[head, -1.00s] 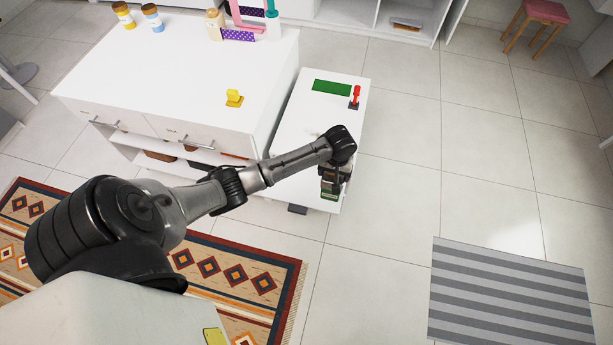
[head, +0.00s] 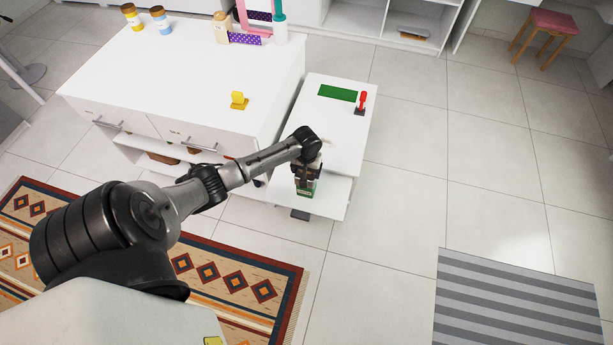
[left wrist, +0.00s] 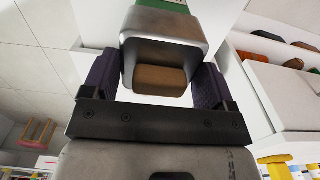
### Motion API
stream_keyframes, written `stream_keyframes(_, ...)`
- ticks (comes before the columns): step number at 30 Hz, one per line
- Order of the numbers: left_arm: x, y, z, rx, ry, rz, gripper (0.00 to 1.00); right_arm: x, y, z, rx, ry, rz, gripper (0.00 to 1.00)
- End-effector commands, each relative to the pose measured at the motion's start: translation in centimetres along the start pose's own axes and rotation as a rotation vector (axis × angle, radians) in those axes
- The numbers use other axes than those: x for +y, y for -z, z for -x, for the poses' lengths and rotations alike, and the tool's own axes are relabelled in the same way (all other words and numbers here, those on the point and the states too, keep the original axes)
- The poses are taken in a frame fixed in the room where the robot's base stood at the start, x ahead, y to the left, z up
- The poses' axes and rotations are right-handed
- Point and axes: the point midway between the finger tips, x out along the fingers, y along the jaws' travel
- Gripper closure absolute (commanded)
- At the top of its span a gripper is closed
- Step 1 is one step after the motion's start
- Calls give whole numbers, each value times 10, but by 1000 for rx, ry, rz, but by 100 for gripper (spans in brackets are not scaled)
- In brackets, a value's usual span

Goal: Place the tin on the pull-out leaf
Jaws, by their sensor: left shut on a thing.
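My left gripper (head: 306,175) points down with its dark fingers closed on the tin (head: 305,190). In the head view the tin shows as a small green and dark box over the pull-out leaf (head: 335,200), the white board at the near end of the white side unit. In the left wrist view the tin (left wrist: 160,40) is a silver metal box with a brown end face and a green part, between both fingers. Whether the tin touches the leaf cannot be told. My right gripper is not in view.
The white side unit (head: 330,125) carries a green panel (head: 338,92) and a red lever (head: 362,100). The white drawer cabinet (head: 180,65) beside it holds a yellow object (head: 238,101) and jars (head: 161,20). The leaf's right part is bare.

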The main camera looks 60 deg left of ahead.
Motion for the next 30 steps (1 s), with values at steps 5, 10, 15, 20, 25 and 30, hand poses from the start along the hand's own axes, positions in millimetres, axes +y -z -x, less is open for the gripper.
stream_keyframes(5, 1, 0, -18, -1, 0, -1, 77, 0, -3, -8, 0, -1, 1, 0)
stream_keyframes(10, 1, 0, -38, 0, 0, 0, 77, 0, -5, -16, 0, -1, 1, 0)
stream_keyframes(15, 1, 0, -38, 2, -1, -1, 77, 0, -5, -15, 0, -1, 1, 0)
stream_keyframes(20, 1, 0, -39, 1, 0, -1, 77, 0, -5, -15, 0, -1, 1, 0)
stream_keyframes(25, 1, 0, -42, 1, 0, 0, 17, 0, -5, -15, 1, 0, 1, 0)
stream_keyframes(30, 0, 0, -42, 1, 0, -1, 1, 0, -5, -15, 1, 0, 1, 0)
